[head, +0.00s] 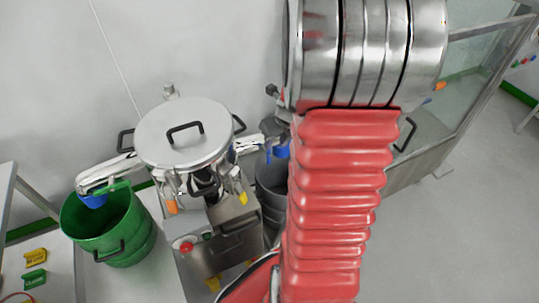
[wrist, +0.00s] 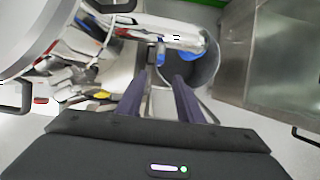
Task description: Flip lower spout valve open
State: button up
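The steel machine with a round lid (head: 185,135) stands left of my arm. Its left spout (head: 112,170) ends in a blue piece over the green bin. Its right spout (head: 248,144) ends in a blue piece (head: 277,152) over a grey bin. In the wrist view a steel spout (wrist: 165,32) with blue parts crosses the top. I cannot make out which part is the lower spout valve or how it is set. My gripper (wrist: 161,76) is open, its two dark fingers apart with nothing between them, below the spout in the picture. The head view does not show it.
The green bin (head: 112,235) stands left and the grey bin (head: 271,190) right of the machine. An orange handle (head: 171,206) and a yellow one (head: 243,198) hang below the lid. A glass-fronted cabinet (head: 455,100) stands right. Floor at lower right is clear.

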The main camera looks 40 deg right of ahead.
aim_at(270, 154)
jog(key=shift+x, duration=6.95)
jog(key=shift+c, duration=0.7)
grip_shut()
